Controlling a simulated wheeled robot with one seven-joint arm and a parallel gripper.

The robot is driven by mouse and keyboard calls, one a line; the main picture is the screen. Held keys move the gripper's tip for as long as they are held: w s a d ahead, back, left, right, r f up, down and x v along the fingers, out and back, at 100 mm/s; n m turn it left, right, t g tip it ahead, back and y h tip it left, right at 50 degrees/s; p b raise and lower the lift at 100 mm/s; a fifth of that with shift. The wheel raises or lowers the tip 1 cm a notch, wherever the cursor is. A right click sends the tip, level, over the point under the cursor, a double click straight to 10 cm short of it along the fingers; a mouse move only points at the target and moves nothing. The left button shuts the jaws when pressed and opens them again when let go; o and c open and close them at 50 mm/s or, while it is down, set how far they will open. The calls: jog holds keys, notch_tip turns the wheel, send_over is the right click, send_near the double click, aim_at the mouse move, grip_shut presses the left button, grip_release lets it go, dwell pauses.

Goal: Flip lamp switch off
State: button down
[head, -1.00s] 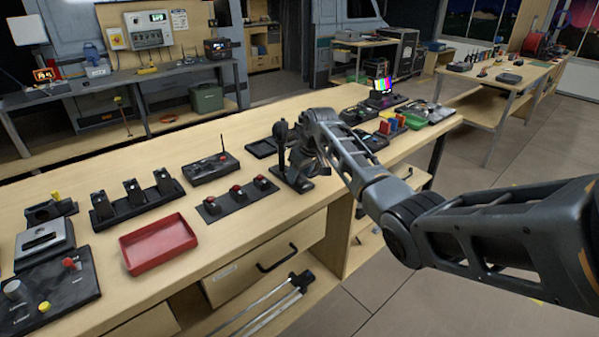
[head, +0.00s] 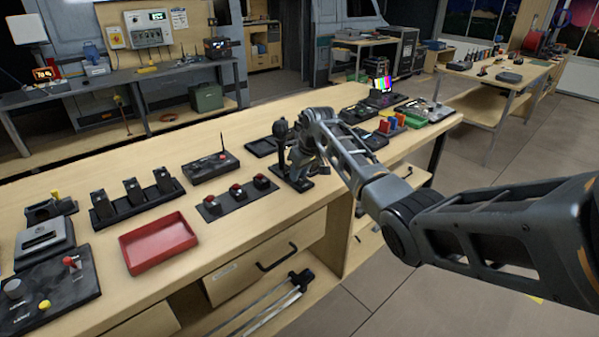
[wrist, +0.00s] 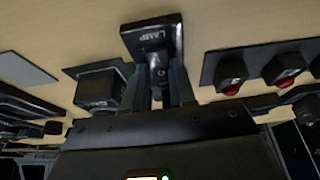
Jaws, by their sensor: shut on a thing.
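The lamp switch is a black plate labelled LAMP (wrist: 152,36) with a small lever at its near end, seen in the wrist view. My gripper (wrist: 160,88) has its two fingers close together on either side of that lever, shut on it. Whether the lever is up or down is hard to tell, as the fingers cover most of it. In the head view my gripper (head: 299,163) is low over the bench's front edge, and the switch's dark base (head: 304,184) shows only partly beneath it.
A strip of red buttons (head: 236,199) lies left of my gripper, with a red tray (head: 158,243) farther left. A black box with an antenna (head: 210,168) stands behind the strip. A dark knob on a stalk (head: 281,129) rises beside my gripper. Coloured blocks (head: 391,125) stand to the right.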

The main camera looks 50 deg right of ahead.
jog(key=shift+w+g, duration=0.2)
jog(key=shift+g, duration=0.2)
jog(key=shift+w+d+f+g+y+b, duration=0.1)
jog(key=shift+g+y+b, duration=0.05)
jog(key=shift+g+b, duration=0.35)
jog(key=shift+w+f+g+y+b, duration=0.1)
jog(key=shift+g+y+b, duration=0.05)
jog(key=shift+g+b, duration=0.3)
jog(key=shift+r, duration=0.15)
jog(key=c, duration=0.9)
grip_release()
jog(key=shift+s+r+b, duration=0.2)
jog(key=shift+r+b, duration=0.05)
jog(key=shift+r, duration=1.7)
jog(key=shift+s+r+b, duration=0.15)
jog(key=shift+r+b, duration=0.1)
jog(key=shift+r, duration=1.7)
